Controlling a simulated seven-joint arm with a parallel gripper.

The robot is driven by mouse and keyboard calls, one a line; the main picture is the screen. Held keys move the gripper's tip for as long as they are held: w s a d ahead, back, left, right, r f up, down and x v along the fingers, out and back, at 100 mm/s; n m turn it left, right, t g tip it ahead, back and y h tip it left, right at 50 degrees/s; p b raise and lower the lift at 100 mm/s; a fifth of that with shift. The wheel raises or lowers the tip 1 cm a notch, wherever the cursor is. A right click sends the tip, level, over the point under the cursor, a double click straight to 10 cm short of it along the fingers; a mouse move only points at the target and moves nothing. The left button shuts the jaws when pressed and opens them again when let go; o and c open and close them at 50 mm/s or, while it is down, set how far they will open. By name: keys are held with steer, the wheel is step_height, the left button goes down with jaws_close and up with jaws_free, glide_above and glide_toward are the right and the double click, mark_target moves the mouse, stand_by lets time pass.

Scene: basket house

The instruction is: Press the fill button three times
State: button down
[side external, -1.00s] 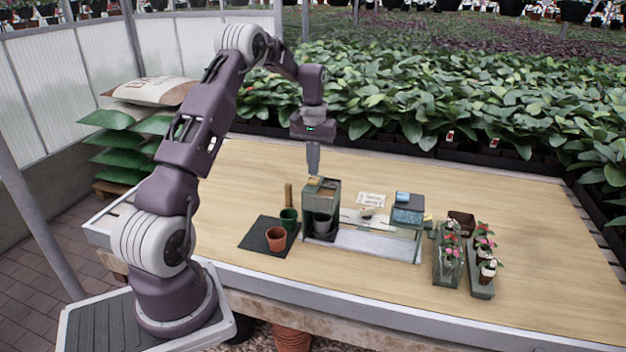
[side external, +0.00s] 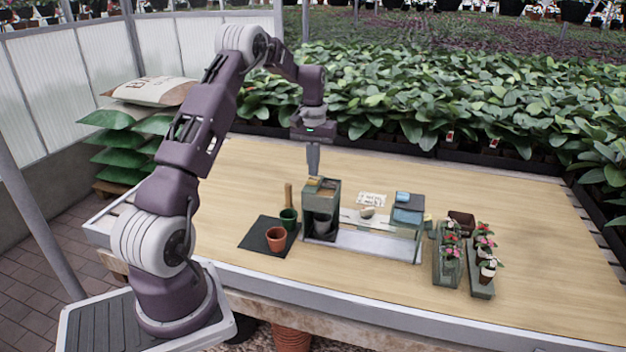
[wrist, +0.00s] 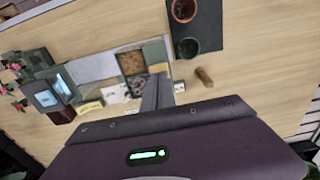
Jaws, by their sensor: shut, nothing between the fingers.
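The filling machine (side external: 333,195) is a dark green-grey box on the wooden bench, with brown material showing in its open top (wrist: 132,62). A grey pot (side external: 323,227) stands in its lower opening. A small yellowish patch (side external: 313,182) shows on the machine's top; I cannot tell whether it is the fill button. My gripper (side external: 314,172) points straight down with its fingers shut and empty, just above the rear top of the machine. In the wrist view its fingers (wrist: 160,84) cover part of the machine, and contact with a button cannot be made out.
A dark mat (side external: 255,236) with a terracotta pot (side external: 276,240) and a green pot (side external: 288,219) lies left of the machine. A metal track (side external: 370,243), a small sign (side external: 372,199) and a blue-screened device (side external: 407,214) are to its right. Flower trays (side external: 447,262) stand farther right.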

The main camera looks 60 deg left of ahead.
steer(key=shift+f, duration=1.05)
steer(key=shift+r, duration=1.15)
steer(key=shift+f, duration=0.35)
steer(key=shift+f, duration=0.75)
steer(key=shift+r, duration=1.1)
steer(key=shift+f, duration=0.3)
